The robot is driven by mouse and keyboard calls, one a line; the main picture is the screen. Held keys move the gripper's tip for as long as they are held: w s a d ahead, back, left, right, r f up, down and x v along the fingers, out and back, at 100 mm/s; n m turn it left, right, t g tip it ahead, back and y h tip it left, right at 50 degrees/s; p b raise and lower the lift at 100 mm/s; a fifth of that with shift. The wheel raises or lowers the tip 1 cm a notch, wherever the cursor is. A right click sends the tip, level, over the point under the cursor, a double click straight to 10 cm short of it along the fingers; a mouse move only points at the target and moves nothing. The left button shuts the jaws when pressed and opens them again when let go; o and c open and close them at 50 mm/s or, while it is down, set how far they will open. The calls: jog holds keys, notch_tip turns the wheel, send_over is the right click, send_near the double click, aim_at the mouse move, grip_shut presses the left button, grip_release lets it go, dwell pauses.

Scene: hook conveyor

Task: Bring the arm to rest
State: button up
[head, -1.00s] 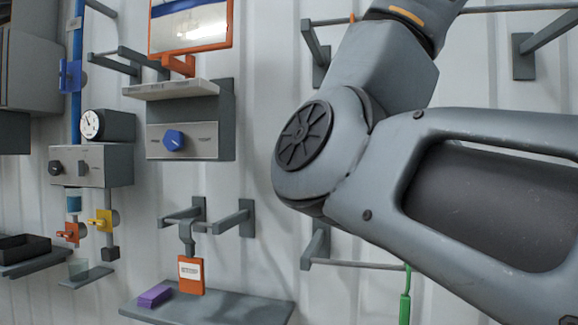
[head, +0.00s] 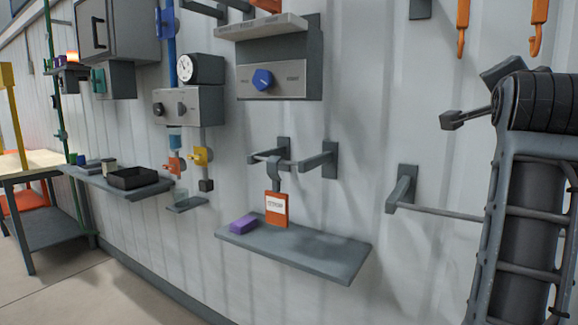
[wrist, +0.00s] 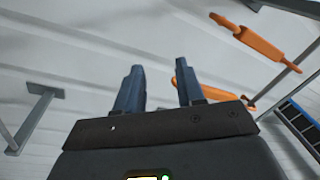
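My gripper (wrist: 157,82) shows in the wrist view with its two dark fingers apart and nothing between them. An orange hook-like piece (wrist: 262,44) is beyond it at the upper right. Another orange piece (wrist: 188,76) shows partly behind the right finger. In the head view my arm stands folded at the right edge. I cannot make out the gripper's fingers there.
A grey shelf (head: 310,256) holds a purple block (head: 243,224); an orange tag (head: 277,208) hangs above it. A control box (head: 265,80) with a blue knob is higher. Orange hooks (head: 462,28) hang at the upper right. Floor (head: 100,290) is clear at lower left.

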jog(key=s+a+f+n+y, duration=0.1)
jog(key=s+f+n, duration=0.15)
jog(key=f, duration=0.45)
jog(key=s+a+f+n+t+y, duration=0.1)
jog(key=a+f+n, duration=0.15)
jog(key=f, duration=0.45)
jog(key=s+a+f+n+y, duration=0.1)
jog(key=f+n, duration=0.2)
jog(key=f, duration=0.5)
jog(key=s+a+f+n+y, duration=0.4)
jog(key=s+f+n, duration=0.1)
jog(key=s+f, duration=0.7)
jog(key=s+a+f+n+g+y, duration=0.1)
jog(key=s+a+f, duration=0.1)
jog(key=s, duration=0.9)
jog(key=s+a+f+n+y, duration=0.1)
jog(key=s+a+f+n, duration=0.1)
jog(key=s, duration=0.9)
jog(key=s+a+f+n+g+y, duration=0.1)
jog(key=s+a+f, duration=0.2)
jog(key=s, duration=0.8)
jog(key=shift+f+n+g+y, duration=0.3)
jog(key=shift+f+n, duration=0.1)
jog(key=shift+f, duration=0.25)
jog(key=shift+s, duration=0.1)
